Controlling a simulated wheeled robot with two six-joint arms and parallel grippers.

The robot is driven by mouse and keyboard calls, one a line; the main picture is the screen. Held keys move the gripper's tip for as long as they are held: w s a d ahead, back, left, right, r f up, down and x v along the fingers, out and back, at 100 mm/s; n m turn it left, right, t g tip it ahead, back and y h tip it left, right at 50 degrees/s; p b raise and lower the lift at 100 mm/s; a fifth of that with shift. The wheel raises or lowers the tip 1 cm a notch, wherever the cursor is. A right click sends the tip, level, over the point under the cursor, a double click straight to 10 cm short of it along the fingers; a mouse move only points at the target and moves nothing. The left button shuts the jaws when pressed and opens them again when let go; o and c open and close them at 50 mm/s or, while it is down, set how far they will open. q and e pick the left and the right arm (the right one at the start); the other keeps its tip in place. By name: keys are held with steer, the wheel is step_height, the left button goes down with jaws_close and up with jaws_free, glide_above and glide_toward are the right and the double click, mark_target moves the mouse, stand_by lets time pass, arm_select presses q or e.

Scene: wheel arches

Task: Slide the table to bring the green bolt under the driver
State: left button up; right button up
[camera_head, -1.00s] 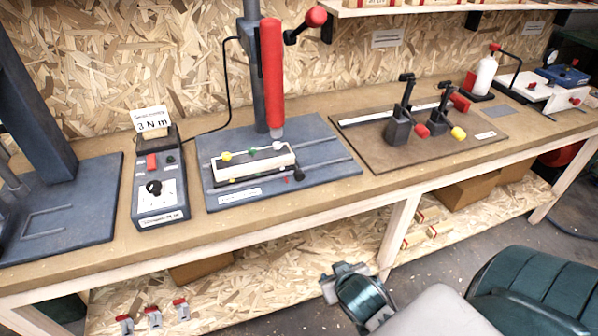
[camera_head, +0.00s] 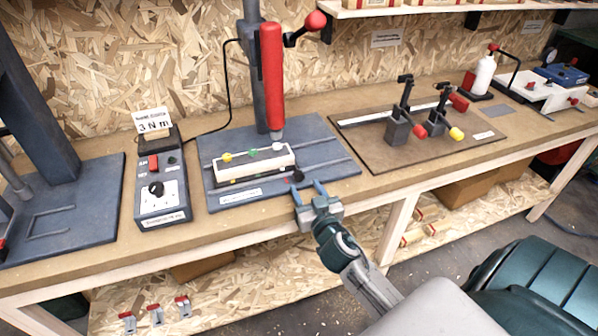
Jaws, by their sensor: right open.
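The sliding table (camera_head: 234,172) is a pale block on rails under the driver, with a yellow bolt (camera_head: 227,157), a green bolt (camera_head: 252,153) and a white bolt (camera_head: 278,146) on top. The red driver (camera_head: 271,75) hangs upright, its tip just above the white bolt. The green bolt is left of the tip. A dark round knob (camera_head: 297,176) is at the table's front right. My right gripper (camera_head: 307,187) is open just in front of the knob; I cannot tell whether it touches. My left gripper is not in view.
A control box (camera_head: 160,196) with a "3 N m" sign (camera_head: 153,121) stands left of the blue base plate (camera_head: 220,201). A brown board (camera_head: 385,157) with two clamps stands to the right. The driver's lever (camera_head: 316,20) sticks out right. The bench front edge is below my gripper.

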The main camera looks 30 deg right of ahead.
mark_target(300, 178)
steer(key=p+x, duration=0.1)
steer(key=x, duration=0.5)
steer(key=shift+w+d+p, duration=0.15)
steer(key=shift+w+p, duration=0.05)
steer(key=shift+p, duration=0.15)
steer(key=shift+c, duration=0.2)
jaws_close()
steer(key=shift+f, duration=0.1)
